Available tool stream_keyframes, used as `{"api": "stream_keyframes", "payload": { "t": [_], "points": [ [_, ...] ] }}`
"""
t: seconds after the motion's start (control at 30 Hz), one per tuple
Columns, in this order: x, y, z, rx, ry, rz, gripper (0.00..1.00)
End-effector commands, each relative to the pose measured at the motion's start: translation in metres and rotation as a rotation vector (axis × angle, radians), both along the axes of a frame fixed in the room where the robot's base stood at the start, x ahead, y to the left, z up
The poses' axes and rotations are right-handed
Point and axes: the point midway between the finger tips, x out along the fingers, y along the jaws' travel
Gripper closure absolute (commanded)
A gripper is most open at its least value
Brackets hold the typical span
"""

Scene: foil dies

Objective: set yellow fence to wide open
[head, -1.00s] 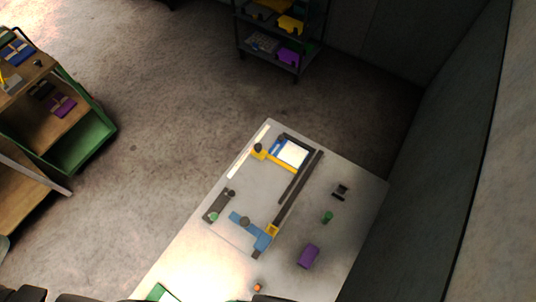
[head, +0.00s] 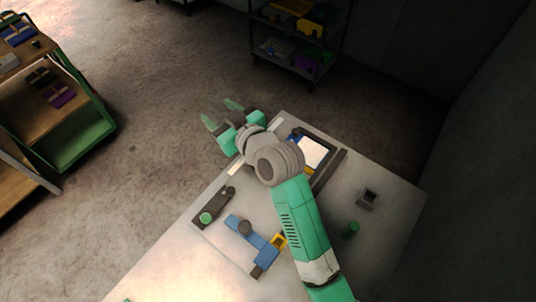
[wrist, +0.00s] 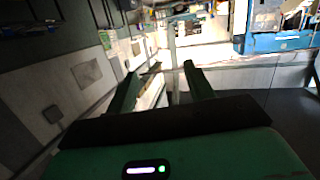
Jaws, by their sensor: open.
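The yellow fence is hidden behind my arm in the head view. Only a small yellow block (head: 280,241) shows, at the right end of the blue fence (head: 262,247), and I cannot tell whether it belongs to the yellow fence. My gripper (head: 221,113) is open and empty. It appears above and past the table's upper left edge, pointing up and left, away from the fixture plate. In the wrist view its two green fingers (wrist: 172,68) stand apart with nothing between them.
The table (head: 385,225) carries a dark lever piece with a green knob (head: 207,217), a white panel (head: 312,152) in a dark frame, a green cylinder (head: 350,230) and a small dark block (head: 368,197). Shelves stand left and behind; a wall is at right.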

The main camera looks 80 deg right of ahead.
Motion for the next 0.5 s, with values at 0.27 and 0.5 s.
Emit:
{"api": "stream_keyframes", "payload": {
  "t": [0.27, 0.5],
  "points": [
    [-0.119, -0.071, -0.197, 0.162, 0.116, -0.18, 0.47],
    [-0.13, -0.077, -0.209, 0.177, 0.125, -0.196, 0.47]
  ]
}}
